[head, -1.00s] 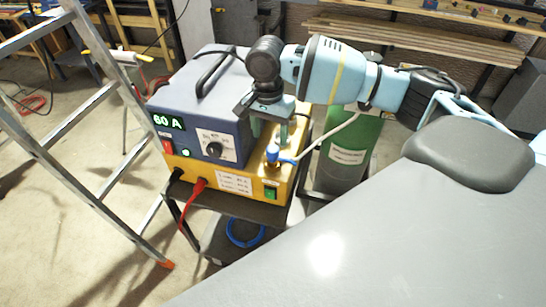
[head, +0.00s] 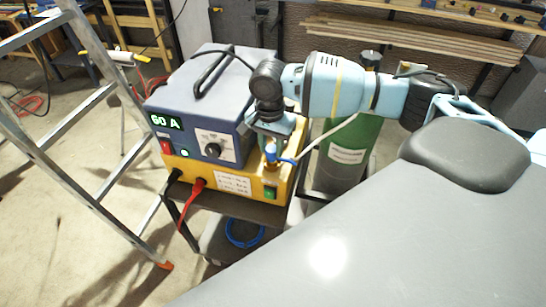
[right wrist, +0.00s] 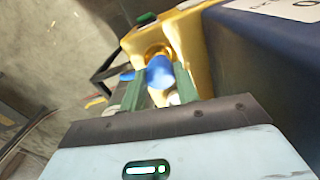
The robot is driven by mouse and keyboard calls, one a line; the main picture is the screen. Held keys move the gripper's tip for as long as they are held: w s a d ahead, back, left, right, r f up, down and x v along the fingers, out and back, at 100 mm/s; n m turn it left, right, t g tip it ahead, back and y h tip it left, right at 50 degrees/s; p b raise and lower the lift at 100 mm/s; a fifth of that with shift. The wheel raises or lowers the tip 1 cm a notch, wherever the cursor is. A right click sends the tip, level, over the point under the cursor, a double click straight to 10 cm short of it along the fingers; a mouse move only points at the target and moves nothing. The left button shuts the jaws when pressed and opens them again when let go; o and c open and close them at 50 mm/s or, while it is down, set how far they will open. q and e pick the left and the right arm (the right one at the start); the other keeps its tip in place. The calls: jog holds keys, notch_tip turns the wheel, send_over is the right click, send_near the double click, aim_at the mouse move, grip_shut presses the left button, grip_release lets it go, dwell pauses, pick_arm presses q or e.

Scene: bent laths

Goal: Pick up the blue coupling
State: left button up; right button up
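The blue coupling (head: 271,154) sits on a brass-coloured fitting at the front of the yellow unit (head: 235,184). A pale hose (head: 325,135) runs from it up to the right. My right gripper (head: 271,138) points down just above the coupling. In the right wrist view, its two green fingers (right wrist: 160,88) are apart, with the blue coupling (right wrist: 160,72) showing between and just beyond their tips. I cannot tell whether either finger touches it. My left gripper is not in view.
A blue-grey welding box (head: 205,105) reading 60 A stands on the yellow unit, close to my right gripper. A green gas cylinder (head: 348,150) stands behind to the right. An aluminium ladder (head: 75,130) stands at left. Red and black cables leave the yellow unit's front.

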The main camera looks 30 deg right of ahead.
jog(key=c, duration=0.5)
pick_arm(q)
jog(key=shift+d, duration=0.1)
pick_arm(e)
jog(key=shift+r, duration=0.45)
jog(key=r, duration=0.3)
jog(key=shift+s, duration=0.25)
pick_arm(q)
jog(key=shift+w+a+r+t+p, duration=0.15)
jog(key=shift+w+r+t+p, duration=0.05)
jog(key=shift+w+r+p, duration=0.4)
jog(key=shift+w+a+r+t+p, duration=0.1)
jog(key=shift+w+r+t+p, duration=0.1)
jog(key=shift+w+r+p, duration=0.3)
pick_arm(e)
jog(key=s, duration=1)
jog(key=s+r, duration=0.1)
jog(key=s, duration=0.4)
jog(key=shift+s+a+r, duration=0.1)
jog(key=shift+s+a, duration=0.15)
jog(key=shift+a, duration=0.15)
